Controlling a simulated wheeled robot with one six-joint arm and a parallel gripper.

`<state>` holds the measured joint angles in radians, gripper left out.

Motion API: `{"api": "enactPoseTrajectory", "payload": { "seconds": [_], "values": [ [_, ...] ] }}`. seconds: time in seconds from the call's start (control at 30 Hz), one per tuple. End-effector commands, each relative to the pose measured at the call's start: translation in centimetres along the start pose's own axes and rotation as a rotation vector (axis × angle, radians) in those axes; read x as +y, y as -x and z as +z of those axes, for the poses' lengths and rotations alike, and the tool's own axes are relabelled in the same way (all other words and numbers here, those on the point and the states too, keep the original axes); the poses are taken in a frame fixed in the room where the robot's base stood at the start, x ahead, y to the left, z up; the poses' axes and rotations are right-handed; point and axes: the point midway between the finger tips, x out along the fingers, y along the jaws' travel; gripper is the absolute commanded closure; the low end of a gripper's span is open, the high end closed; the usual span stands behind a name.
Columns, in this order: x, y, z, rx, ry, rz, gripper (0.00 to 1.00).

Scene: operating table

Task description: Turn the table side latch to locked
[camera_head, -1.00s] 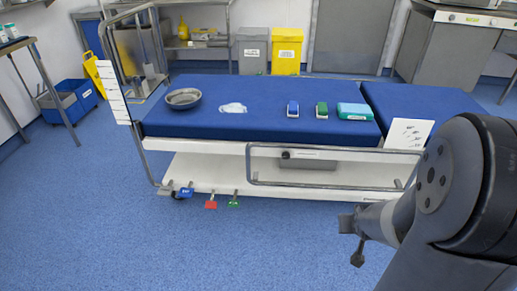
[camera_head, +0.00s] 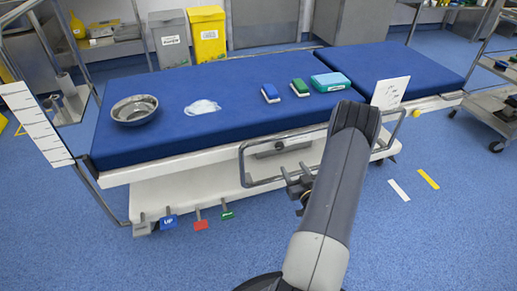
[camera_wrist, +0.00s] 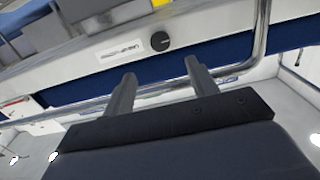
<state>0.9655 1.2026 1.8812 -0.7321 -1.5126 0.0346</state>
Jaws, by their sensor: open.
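The side latch (camera_wrist: 160,41) shows in the wrist view as a round black knob on the table's pale side panel, beside a small white label (camera_wrist: 121,52). In the head view the latch (camera_head: 279,145) is a small dark spot on the side of the blue-topped table (camera_head: 235,92). My gripper (camera_wrist: 160,70) is open and empty, its two fingers pointing toward the panel, just short of the knob in the picture. In the head view my gripper (camera_head: 298,182) is low in front of the side rail. The knob's setting is too small to read.
A metal side rail (camera_head: 243,165) runs in front of the panel around the latch. A steel bowl (camera_head: 134,109), white cloth (camera_head: 202,107) and several small items lie on the table. Coloured pedals (camera_head: 200,224) sit below.

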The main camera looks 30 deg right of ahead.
Motion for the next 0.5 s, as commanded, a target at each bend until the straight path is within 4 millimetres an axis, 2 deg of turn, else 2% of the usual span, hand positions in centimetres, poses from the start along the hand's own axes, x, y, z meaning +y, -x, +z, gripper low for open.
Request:
{"api": "enactPoseTrajectory", "payload": {
  "seconds": [0.17,0.5],
  "values": [
    [0.1,-0.8,0.1,0.019,-0.002,-0.002,0.45],
    [0.1,-7.0,0.1,0.019,-0.001,-0.003,0.45]
  ]
}}
